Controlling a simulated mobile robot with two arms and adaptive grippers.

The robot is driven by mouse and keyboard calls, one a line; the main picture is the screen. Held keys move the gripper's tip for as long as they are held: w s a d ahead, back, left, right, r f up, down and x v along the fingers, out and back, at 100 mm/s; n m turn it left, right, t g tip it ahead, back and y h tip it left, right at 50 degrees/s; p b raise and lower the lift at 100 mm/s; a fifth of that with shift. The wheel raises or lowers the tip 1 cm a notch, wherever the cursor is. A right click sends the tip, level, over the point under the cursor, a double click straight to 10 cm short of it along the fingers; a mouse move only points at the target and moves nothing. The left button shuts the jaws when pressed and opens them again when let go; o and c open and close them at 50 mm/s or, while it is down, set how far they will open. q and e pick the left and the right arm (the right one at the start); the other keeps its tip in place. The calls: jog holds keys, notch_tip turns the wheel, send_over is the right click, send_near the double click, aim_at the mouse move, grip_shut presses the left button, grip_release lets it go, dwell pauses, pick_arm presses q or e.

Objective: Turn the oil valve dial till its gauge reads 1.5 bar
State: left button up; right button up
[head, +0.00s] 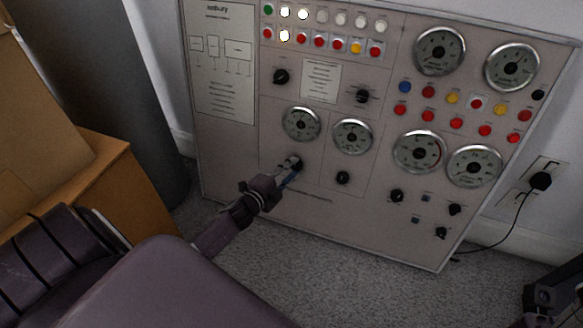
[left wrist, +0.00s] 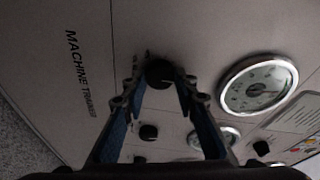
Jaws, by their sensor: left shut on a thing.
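The grey control panel (head: 235,160) stands against the wall. My left gripper (head: 291,168) reaches its lower left part and is shut on a black dial (left wrist: 160,73), which sits between the fingertips in the left wrist view. In the head view the fingers mostly hide this dial. A round gauge (head: 301,123) sits just above it and also shows in the left wrist view (left wrist: 258,86). Its reading is too small to tell. Part of my right arm's end (head: 550,300) shows at the bottom right corner, with its fingers not clear.
A second gauge (head: 352,136) with a black dial (head: 342,178) below it is just to the right. Larger gauges, lights and buttons fill the panel's right side. A cardboard box (head: 40,105) stands at the left. A plug (head: 540,181) and cable are at the right.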

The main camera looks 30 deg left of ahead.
dwell(0.4)
pick_arm(q)
jog(key=o, duration=1.2)
jog(key=shift+c, duration=0.2)
jog(key=v, duration=1.2)
